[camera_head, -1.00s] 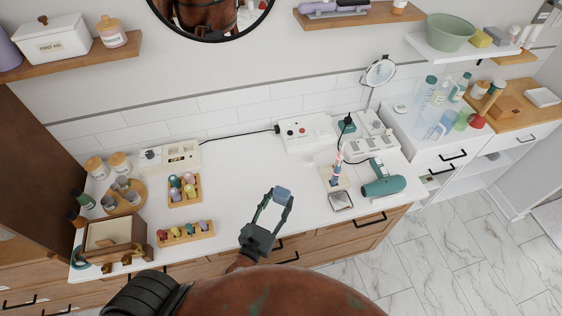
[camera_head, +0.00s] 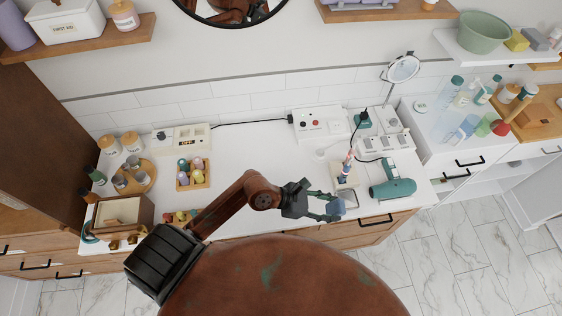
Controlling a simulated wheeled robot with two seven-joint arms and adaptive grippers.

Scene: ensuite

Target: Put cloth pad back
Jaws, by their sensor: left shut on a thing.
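The cloth pad (camera_head: 337,207) is a small blue-grey block near the counter's front edge, right of the middle in the head view. My left gripper (camera_head: 331,206) is shut on it, with its fingers pointing right. The pad is in front of a small square tray (camera_head: 352,199), which is partly hidden by the pad and fingers. I cannot tell whether the pad touches the tray or hangs above it. My right gripper is not in view.
A teal hair dryer (camera_head: 393,188) lies just right of the tray. A beige holder with toothbrushes (camera_head: 347,172) stands behind it. A white box with knobs (camera_head: 318,123) and a round mirror (camera_head: 403,68) are farther back. The counter's middle (camera_head: 245,150) is clear.

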